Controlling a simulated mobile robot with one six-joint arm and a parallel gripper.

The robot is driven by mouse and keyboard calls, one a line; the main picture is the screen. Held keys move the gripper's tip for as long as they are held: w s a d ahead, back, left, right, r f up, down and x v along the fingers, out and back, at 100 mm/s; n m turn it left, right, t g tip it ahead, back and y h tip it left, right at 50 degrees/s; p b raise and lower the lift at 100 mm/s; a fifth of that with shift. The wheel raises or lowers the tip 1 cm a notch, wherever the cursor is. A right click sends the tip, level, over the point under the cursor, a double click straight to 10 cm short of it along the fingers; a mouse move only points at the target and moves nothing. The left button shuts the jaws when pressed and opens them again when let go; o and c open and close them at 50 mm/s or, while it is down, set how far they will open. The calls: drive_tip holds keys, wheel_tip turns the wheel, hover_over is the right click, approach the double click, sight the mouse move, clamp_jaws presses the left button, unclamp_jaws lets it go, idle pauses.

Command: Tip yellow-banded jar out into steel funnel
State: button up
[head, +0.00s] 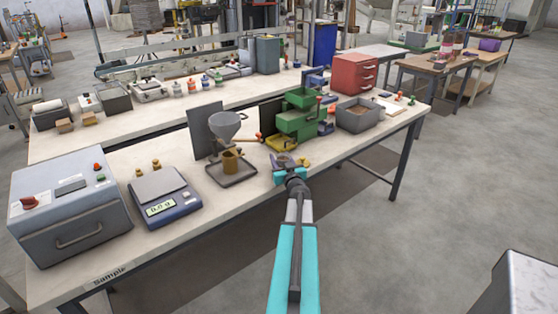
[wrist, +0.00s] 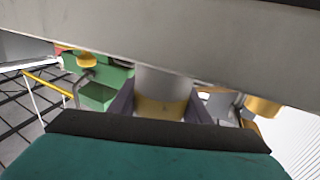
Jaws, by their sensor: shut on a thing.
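My gripper (head: 290,174) is shut on the yellow-banded jar, in front of the green machine and over the table's front edge. In the wrist view the jar (wrist: 162,82) is a pale grey cylinder with a yellow band, held between the two dark fingers (wrist: 160,108). In the head view the jar is small and its tilt and contents cannot be told. The steel funnel (head: 225,122) sits on a stand to the left of my gripper, apart from the jar. A brown cup (head: 230,163) stands below the funnel on a grey tray (head: 240,176).
The green machine (head: 297,122) stands behind my gripper, with a grey bin (head: 360,116) and red drawers (head: 354,73) to its right. A scale (head: 162,194) reading 0.0 g and a grey box (head: 70,205) stand to the left. The table's front strip is mostly clear.

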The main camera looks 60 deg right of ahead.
drive_tip(key=shift+f, duration=0.15)
drive_tip(key=o, duration=1.3)
drive_tip(key=shift+f+b, duration=0.1)
drive_tip(key=shift+b, duration=0.4)
drive_tip(key=shift+r+p+v, duration=0.2)
drive_tip(key=shift+p+v, duration=0.35)
drive_tip(key=shift+v, duration=6.4)
drive_tip(key=shift+w+a, duration=0.1)
